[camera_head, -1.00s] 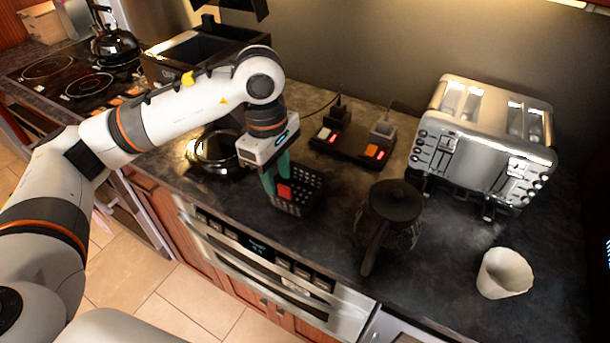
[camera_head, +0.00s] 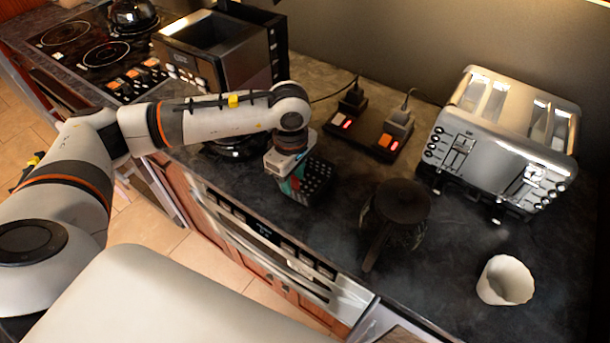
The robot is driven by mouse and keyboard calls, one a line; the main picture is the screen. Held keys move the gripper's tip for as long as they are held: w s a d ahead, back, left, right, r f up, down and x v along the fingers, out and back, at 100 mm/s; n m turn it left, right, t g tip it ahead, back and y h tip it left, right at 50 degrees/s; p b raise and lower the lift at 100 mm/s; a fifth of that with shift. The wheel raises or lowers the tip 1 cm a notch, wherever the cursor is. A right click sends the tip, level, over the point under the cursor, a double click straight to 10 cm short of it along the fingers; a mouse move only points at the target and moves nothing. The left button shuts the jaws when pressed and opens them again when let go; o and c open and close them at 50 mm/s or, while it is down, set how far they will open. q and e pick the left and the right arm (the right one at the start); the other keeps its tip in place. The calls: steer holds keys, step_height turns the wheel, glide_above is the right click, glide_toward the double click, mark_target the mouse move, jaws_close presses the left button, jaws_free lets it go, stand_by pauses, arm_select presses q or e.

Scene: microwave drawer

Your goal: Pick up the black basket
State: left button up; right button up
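The black basket (camera_head: 318,182) is a small open box with a grid of holes, standing on the dark countertop in front of the power strip. My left gripper (camera_head: 290,184) points down at the basket's left side, with its teal fingers low against or inside it. The gripper body hides part of the basket and most of the finger gap, so I cannot tell whether the fingers are apart or closed on the wall. A little red shows beside the fingers. My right gripper is not in view.
A dark-lidded pot with a handle (camera_head: 398,207) stands right of the basket. A silver toaster (camera_head: 500,145), a white cup (camera_head: 505,280) and a power strip (camera_head: 370,133) are also on the counter (camera_head: 450,270). A dark boxy appliance (camera_head: 235,55) stands behind my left arm.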

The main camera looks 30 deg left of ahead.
arm_select(q)
steer(key=shift+s+f, duration=0.1)
steer(key=shift+f, duration=1.1)
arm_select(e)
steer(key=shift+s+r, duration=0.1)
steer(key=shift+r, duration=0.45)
arm_select(q)
jaws_close()
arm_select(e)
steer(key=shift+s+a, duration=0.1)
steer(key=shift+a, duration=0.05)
arm_select(q)
steer(key=shift+r, duration=0.1)
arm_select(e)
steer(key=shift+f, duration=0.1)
